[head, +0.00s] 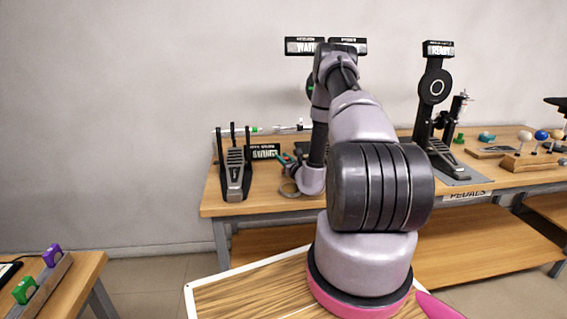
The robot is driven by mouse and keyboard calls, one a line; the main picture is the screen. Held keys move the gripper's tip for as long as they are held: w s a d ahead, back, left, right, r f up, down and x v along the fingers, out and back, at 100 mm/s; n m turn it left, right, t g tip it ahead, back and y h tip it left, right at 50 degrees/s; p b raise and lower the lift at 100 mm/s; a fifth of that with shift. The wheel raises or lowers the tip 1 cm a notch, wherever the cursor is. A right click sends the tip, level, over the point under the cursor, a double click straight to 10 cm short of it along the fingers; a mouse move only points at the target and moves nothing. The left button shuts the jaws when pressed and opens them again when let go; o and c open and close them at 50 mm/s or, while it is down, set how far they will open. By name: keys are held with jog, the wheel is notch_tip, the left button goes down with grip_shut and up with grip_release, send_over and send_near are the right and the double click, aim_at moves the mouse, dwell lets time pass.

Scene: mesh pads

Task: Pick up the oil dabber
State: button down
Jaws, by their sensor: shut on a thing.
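My arm (362,125) rises in the middle of the head view and bends down behind itself to a wrist (312,180) over the bench. The fingers of my gripper are hidden behind my own arm and wrist, so what they hold does not show. I cannot make out the oil dabber for certain. A thin pale tool with a green end (235,130) and a small syringe-like item (293,127) lie at the back of the bench, left of my arm. Small red and green tool handles (287,159) show just left of my wrist.
The wooden bench (210,200) carries a pedal (235,175) at left and a tall pedal stand (436,100) right of my arm. A block with coloured knobs (528,160) stands farther right. Another table (80,272) is at lower left.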

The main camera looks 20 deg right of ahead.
notch_tip(320, 180, up, 17)
dwell(0.4)
dwell(1.7)
